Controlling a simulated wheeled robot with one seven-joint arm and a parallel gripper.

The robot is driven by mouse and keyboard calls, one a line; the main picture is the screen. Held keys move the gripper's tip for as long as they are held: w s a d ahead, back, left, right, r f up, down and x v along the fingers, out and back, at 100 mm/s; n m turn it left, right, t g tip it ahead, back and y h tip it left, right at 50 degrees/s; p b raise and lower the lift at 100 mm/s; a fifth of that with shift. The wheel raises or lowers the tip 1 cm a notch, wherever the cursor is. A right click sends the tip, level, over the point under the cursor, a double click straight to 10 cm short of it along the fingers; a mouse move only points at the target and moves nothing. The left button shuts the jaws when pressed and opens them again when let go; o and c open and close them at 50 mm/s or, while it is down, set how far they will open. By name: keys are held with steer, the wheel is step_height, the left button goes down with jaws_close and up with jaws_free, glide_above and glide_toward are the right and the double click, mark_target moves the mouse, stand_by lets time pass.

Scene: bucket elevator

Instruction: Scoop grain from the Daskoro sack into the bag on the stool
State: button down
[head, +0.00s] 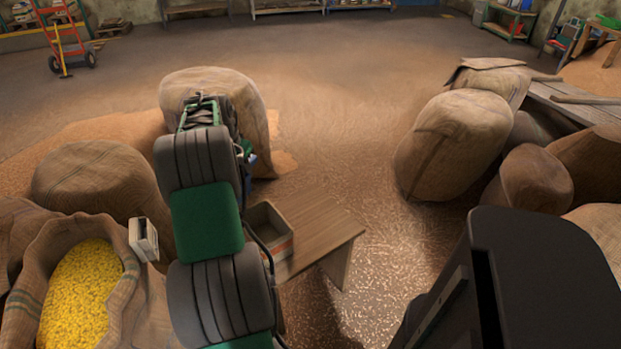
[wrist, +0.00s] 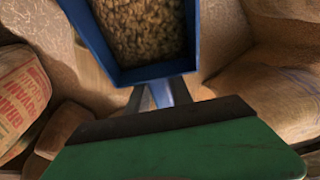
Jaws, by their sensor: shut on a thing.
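My gripper (wrist: 165,118) is shut on the handle of a blue scoop (wrist: 190,66) in the wrist view. The scoop holds a load of brown, coarse grain (wrist: 142,28). In the head view my arm hides most of the gripper and scoop, which are near a large full sack (head: 215,85). An open sack of yellow grain (head: 85,290) stands at the lower left. I cannot read Daskoro on any sack. A low wooden stool or bench (head: 325,220) stands right of my arm. I cannot make out a bag on it.
A small pale box (head: 143,238) stands by the yellow grain. Full sacks (head: 455,145) crowd the right side. A sack with red print (wrist: 20,100) shows in the wrist view. The floor beyond is open.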

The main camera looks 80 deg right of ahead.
steer(key=s+d+f+m+g, duration=0.1)
steer(key=s+d+f+m, duration=0.15)
steer(key=s, duration=0.45)
steer(key=s+d+f+m, duration=0.2)
steer(key=s+d, duration=0.2)
steer(key=s, duration=0.3)
steer(key=s+d+f+m+g, duration=0.1)
steer(key=s+d+f+m, duration=0.15)
steer(key=s, duration=0.55)
steer(key=w+a+r+g+h+b, duration=0.2)
steer(key=w+a+r+g+h, duration=0.2)
steer(key=r, duration=0.3)
steer(key=w+a+r+g+h+b, duration=0.2)
steer(key=w+a+r+g+h, duration=0.2)
steer(key=r, duration=0.3)
steer(key=shift+w+a+r+h, duration=0.15)
steer(key=shift+w+a+h, duration=0.2)
steer(key=shift+a+h, duration=0.05)
steer(key=p, duration=0.4)
steer(key=shift+w+a, duration=0.1)
steer(key=shift+w, duration=0.15)
steer(key=p, duration=0.5)
steer(key=shift+a+r, duration=0.1)
steer(key=shift+a, duration=0.15)
steer(key=shift+f+g+h, duration=0.2)
steer(key=shift+g+h, duration=0.1)
